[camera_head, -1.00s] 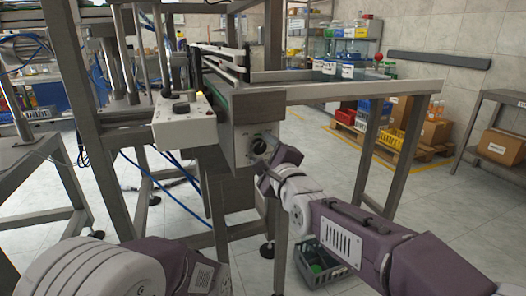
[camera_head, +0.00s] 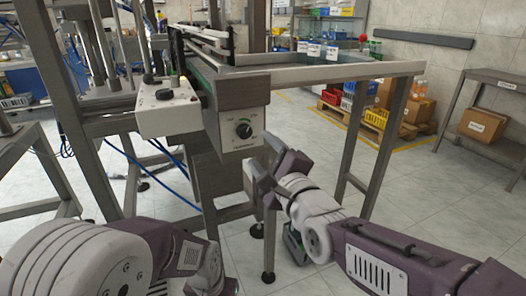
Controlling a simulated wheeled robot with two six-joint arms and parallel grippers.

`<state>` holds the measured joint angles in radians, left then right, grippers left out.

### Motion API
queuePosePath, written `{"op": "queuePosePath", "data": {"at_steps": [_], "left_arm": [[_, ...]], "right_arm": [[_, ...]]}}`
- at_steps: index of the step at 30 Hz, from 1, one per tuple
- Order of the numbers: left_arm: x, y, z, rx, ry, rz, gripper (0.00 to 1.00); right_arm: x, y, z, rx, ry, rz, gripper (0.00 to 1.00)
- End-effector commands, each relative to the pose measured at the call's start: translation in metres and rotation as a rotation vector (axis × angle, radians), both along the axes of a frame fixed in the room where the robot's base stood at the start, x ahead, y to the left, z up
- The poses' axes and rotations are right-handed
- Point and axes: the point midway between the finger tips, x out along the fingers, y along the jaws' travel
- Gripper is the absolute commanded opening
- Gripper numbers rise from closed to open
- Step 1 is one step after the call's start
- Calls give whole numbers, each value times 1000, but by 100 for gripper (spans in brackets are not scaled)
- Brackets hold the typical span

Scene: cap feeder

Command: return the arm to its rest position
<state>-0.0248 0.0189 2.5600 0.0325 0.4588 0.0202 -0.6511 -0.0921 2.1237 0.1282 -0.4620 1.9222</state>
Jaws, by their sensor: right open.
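My right arm comes in from the lower right. Its gripper (camera_head: 268,162) is open and empty, just right of and below the black dial knob (camera_head: 243,130) on the white plate of the machine's front. A gap shows between the jaws and the knob. My left arm (camera_head: 190,250) lies folded at the lower left; its gripper is out of view.
The control box (camera_head: 168,110) with buttons juts out left of the knob. The feeder table's metal legs (camera_head: 355,150) stand behind my right arm.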

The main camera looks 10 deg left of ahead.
Motion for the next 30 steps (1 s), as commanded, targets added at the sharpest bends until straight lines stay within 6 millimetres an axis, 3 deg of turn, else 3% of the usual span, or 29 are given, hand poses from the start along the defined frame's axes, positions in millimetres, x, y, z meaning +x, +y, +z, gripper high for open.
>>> {"op": "queuePosePath", "data": {"at_steps": [3,5,8,10,13,16,18,21,24,27,30], "left_arm": [[0,0,1,0,0,0,60],[0,0,5,0,0,0,60],[0,0,18,0,0,0,60],[0,0,26,0,0,0,60],[0,0,35,0,0,0,60],[0,0,41,0,0,0,60],[0,0,44,0,0,0,60],[0,0,45,0,0,0,60],[0,0,44,0,0,0,60],[0,0,44,0,0,0,60],[0,0,44,0,0,0,60]], "right_arm": [[2,-3,1,0,0,-8,57],[12,-17,4,-1,2,-42,57],[45,-72,-3,-23,35,-173,57],[63,-124,-37,-89,123,-280,57],[58,-188,-109,-353,272,-349,57],[23,-237,-182,-698,428,-287,57],[-13,-261,-226,-932,524,-156,57],[-69,-276,-271,-1211,598,122,57],[-117,-277,-298,-1405,590,434,57],[-153,-277,-310,-1535,527,721,57],[-173,-277,-313,-1626,417,965,57]]}}
